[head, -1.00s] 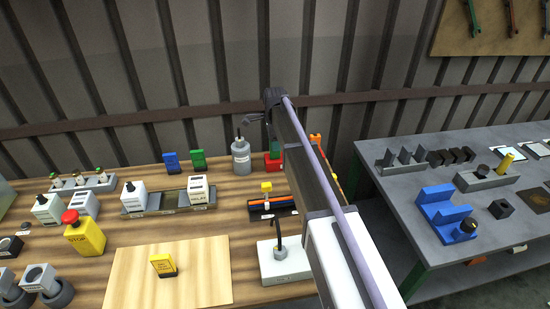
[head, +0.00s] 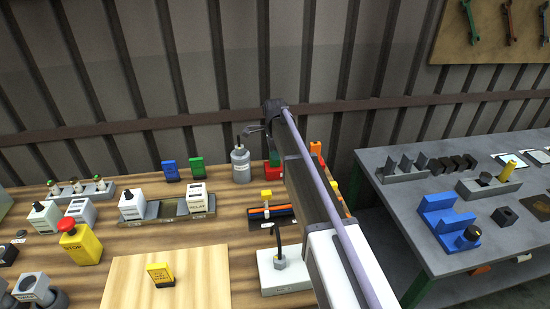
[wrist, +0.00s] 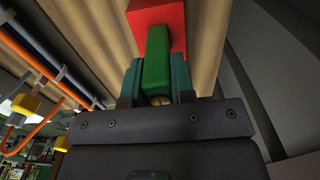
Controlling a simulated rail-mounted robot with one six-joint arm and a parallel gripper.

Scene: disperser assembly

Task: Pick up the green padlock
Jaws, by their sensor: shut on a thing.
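The green padlock (wrist: 157,60) shows in the wrist view as a green block between the two teal-padded fingers of my gripper (wrist: 157,88). The gripper is shut on it. A small brassy end shows near the base of the fingers. A red block (wrist: 166,16) lies directly behind the green body; I cannot tell whether they touch. In the head view my arm hides most of the gripper, and the red block (head: 272,171) shows beside the arm at the back of the wooden table.
A grey bottle (head: 241,163) stands left of the red block. Blue (head: 171,171) and green (head: 197,168) upright pieces stand farther left. A rack with orange and blue rods (head: 270,213) and a white base with a hook (head: 285,270) are nearer. A grey table stands right.

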